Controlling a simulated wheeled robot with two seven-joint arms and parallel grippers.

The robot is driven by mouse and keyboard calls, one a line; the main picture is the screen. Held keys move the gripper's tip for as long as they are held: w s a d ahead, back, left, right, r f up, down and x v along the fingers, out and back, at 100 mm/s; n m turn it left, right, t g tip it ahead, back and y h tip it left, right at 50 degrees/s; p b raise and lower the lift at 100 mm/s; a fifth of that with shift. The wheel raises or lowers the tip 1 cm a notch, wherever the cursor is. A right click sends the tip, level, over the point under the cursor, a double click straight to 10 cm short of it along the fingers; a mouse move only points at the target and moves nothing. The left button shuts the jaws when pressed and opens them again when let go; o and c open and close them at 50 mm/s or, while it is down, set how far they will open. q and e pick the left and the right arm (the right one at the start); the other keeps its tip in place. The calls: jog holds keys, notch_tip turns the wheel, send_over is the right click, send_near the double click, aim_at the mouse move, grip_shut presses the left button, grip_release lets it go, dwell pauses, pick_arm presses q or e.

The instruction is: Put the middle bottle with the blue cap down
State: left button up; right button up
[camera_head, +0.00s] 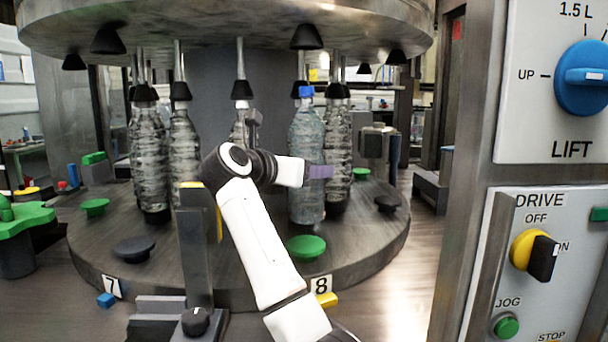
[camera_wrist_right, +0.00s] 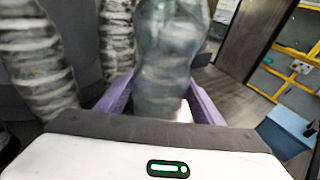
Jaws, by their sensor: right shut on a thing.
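The bottle with the blue cap (camera_head: 306,135) is clear, bluish and upright at the front right of the round machine platform (camera_head: 215,270). My right gripper (camera_head: 318,172) has purple fingers and is shut on the bottle's body at mid-height. In the right wrist view the bottle (camera_wrist_right: 165,70) stands between the two purple fingers, its lower part hidden by the gripper body. Its base shows just behind a green pad (camera_head: 307,246); I cannot tell whether it touches the platform. My left gripper is not in view.
Several capless-looking clear bottles (camera_head: 150,155) stand under black cones on the platform. A dark post (camera_head: 195,250) rises at the front. A control panel with a blue lift knob (camera_head: 583,77) and a yellow drive switch (camera_head: 535,255) fills the right side. A green table (camera_head: 20,222) is at left.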

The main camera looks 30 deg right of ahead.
aim_at(306, 196)
jog(key=shift+f+p, duration=0.4)
jog(key=shift+f, duration=2.25)
jog(key=shift+f, duration=0.1)
jog(key=o, duration=1.6)
jog(key=shift+f, duration=0.35)
jog(key=shift+c, duration=0.2)
jog(key=o, duration=0.4)
jog(key=shift+r, duration=0.1)
